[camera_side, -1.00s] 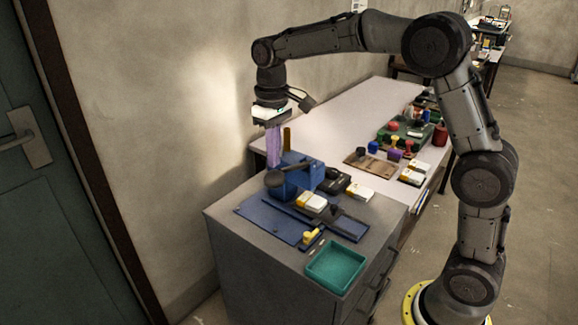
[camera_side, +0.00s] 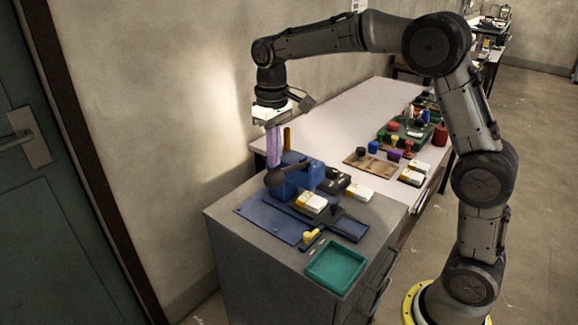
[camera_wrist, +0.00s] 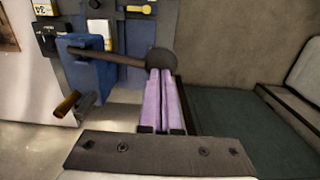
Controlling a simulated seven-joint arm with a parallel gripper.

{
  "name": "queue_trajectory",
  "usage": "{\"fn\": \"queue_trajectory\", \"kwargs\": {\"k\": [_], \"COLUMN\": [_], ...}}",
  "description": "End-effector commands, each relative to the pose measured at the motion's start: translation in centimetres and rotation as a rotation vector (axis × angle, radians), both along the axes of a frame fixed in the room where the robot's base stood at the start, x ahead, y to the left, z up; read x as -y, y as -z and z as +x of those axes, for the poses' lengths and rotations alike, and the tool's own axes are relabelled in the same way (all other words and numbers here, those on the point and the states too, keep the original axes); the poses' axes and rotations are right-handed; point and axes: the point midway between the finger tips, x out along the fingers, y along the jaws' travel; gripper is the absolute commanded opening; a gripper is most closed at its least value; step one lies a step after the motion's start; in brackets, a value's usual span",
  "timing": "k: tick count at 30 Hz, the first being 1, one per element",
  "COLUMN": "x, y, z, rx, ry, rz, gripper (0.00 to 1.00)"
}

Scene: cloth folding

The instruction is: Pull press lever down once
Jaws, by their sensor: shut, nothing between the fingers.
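The blue press (camera_side: 298,180) stands on the blue base plate (camera_side: 259,218) on top of a grey cabinet. Its dark lever (camera_side: 293,172) runs out to the left and ends in a round black knob (camera_side: 273,180). In the wrist view the knob (camera_wrist: 161,62) sits right at the ends of my purple fingers, and the lever rod (camera_wrist: 112,56) runs left to the blue press body (camera_wrist: 88,85). My gripper (camera_side: 274,166) points down with its fingers shut and empty, just above the knob. The fingertips look against or very close to the knob; contact is not clear.
White-and-yellow boxes (camera_side: 312,203) and an empty teal tray (camera_side: 336,267) lie on the cabinet's front side. A wall is close on the left. A long table (camera_side: 345,115) with coloured items adjoins behind.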

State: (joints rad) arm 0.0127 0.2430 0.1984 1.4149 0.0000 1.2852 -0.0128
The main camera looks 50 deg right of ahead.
Motion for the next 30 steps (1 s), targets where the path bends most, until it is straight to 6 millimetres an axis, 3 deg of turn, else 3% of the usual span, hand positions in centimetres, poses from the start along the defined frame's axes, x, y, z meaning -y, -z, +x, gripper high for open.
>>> {"fn": "queue_trajectory", "kwargs": {"k": [30], "x": [0.0], "y": [4.0], "z": [0.0], "rx": [-0.003], "ry": [0.000], "rz": [-0.001], "gripper": [0.00]}}
